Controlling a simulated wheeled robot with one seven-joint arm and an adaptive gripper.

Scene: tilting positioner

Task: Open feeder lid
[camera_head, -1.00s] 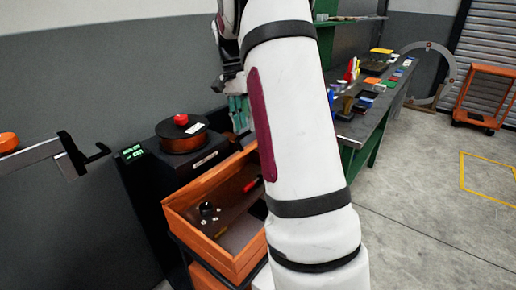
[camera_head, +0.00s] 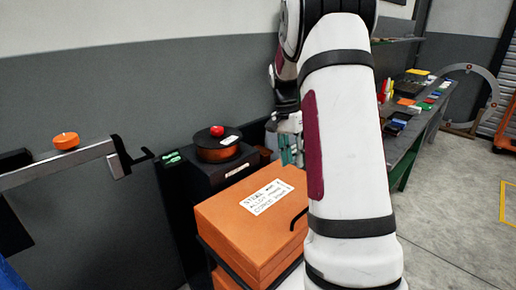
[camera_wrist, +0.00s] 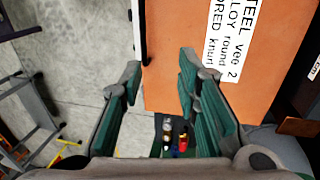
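A round dark lid (camera_head: 218,137) with a red knob (camera_head: 217,131) sits on a copper-brown drum (camera_head: 218,153), which stands on a black housing. In front of it is an orange box (camera_head: 240,230) with its lid shut and a white printed label (camera_head: 267,197) on top. The lid's dark handle (camera_head: 297,219) is at its right edge, partly behind my arm. My gripper (camera_head: 292,150) is beyond the box lid and right of the drum. In the wrist view, my gripper (camera_wrist: 160,78) is open and empty, with its green-padded fingers apart above the orange lid (camera_wrist: 174,40).
A bench (camera_head: 410,128) with several coloured items runs along the back right. A rail with an orange round piece (camera_head: 65,141) is at the left. The wrist view shows a ladder-like frame (camera_wrist: 30,115) over grey floor. My arm hides part of the middle.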

